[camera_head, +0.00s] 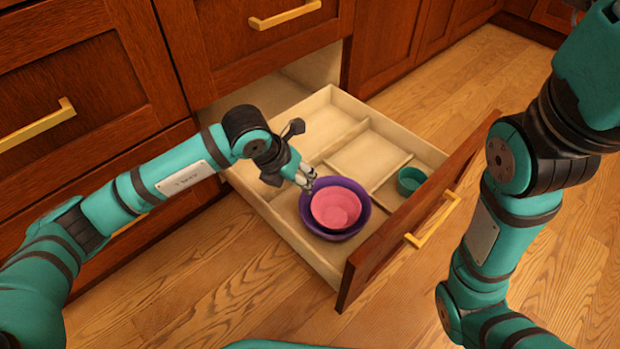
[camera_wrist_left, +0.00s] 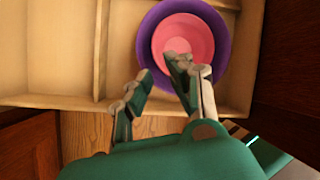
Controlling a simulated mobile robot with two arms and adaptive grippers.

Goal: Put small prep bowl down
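A pink bowl (camera_head: 336,207) sits upright inside a larger purple bowl (camera_head: 318,227) in the open drawer (camera_head: 300,231). A small teal bowl (camera_head: 411,180) stands in the drawer's right compartment. Which one is the small prep bowl is not certain. My left gripper (camera_head: 306,179) is at the back-left rim of the purple bowl. In the left wrist view its fingers (camera_wrist_left: 161,76) are spread with a gap; one overlaps the pink bowl (camera_wrist_left: 180,38) and the other is outside the purple bowl (camera_wrist_left: 226,62). Whether they touch a rim is unclear. My right gripper is out of view.
Low wooden dividers (camera_head: 394,174) split the drawer into compartments, with bare room at the back and middle. The drawer's front panel (camera_head: 385,252) and brass handle (camera_head: 432,221) stand at the right. Cabinet fronts rise behind; wooden floor (camera_head: 220,290) lies around.

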